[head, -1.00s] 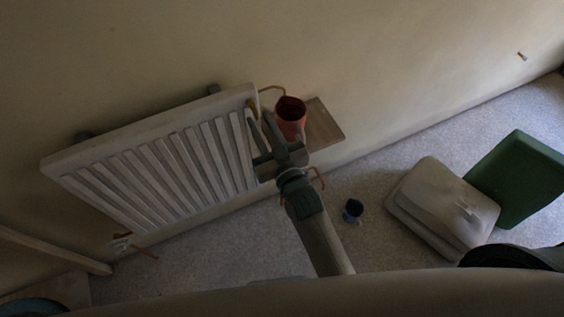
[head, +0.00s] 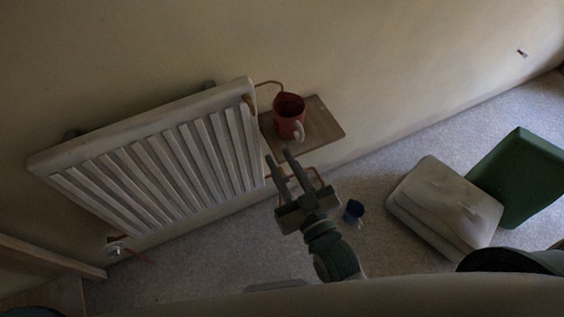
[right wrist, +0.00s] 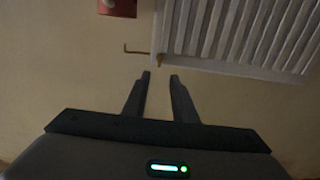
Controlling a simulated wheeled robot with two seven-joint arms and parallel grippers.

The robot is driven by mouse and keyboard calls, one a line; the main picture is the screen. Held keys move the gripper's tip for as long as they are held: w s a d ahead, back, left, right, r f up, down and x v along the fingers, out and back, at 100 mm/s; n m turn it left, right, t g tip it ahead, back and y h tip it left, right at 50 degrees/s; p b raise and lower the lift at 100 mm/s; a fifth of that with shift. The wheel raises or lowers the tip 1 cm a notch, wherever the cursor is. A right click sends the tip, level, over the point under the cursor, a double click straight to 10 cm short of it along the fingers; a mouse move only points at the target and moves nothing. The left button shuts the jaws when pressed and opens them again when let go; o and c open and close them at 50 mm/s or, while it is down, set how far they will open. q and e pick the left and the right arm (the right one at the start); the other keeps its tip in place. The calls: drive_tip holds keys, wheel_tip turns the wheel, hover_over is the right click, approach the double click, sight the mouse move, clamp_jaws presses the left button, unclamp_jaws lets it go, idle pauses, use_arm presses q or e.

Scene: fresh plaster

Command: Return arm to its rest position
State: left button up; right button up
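My right gripper (head: 282,168) is open and empty in the head view, in front of the radiator's right end and below the small shelf. Its two fingers stand apart in the right wrist view (right wrist: 158,78), with bare wall behind them. A red mug (head: 288,117) with a pale handle stands upright on the wooden shelf (head: 325,128), clear of the fingers. A red patch at the top of the right wrist view is cut off by the frame edge. My left gripper is not in view.
A white radiator (head: 150,160) hangs on the wall left of the shelf, with copper pipes at its ends. A blue cup (head: 353,211) stands on the carpet. A grey cushion-like object (head: 445,205) and a green box-like object (head: 520,178) lie at right.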

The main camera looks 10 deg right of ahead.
idle(0.5)
drive_tip(key=s+d+f+g+h, duration=0.1)
drive_tip(key=s+d+f+g, duration=0.15)
drive_tip(key=f, duration=1.15)
drive_tip(key=s+d+f+g+h, duration=0.1)
drive_tip(key=s+f+g, duration=0.2)
drive_tip(key=f, duration=1)
drive_tip(key=s+d+f+g+h, duration=0.1)
drive_tip(key=s+d+f+g, duration=0.15)
drive_tip(key=f, duration=1.15)
drive_tip(key=s+d+f+g+h, duration=0.1)
drive_tip(key=s+d+f+g, duration=0.1)
drive_tip(key=s+d+f, duration=0.3)
drive_tip(key=s+d+f+g, duration=0.3)
drive_tip(key=s+f, duration=0.6)
drive_tip(key=s, duration=0.5)
drive_tip(key=s+d+f+m+g+h, duration=0.1)
drive_tip(key=s+d+f+g, duration=0.2)
drive_tip(key=s+d+f, duration=0.3)
drive_tip(key=s+f, duration=0.1)
drive_tip(key=s, duration=0.2)
drive_tip(key=shift+s+d+f+h+b, duration=0.2)
drive_tip(key=shift+d+f+h+b, duration=0.1)
drive_tip(key=shift+d, duration=0.05)
drive_tip(key=shift+a, duration=0.1)
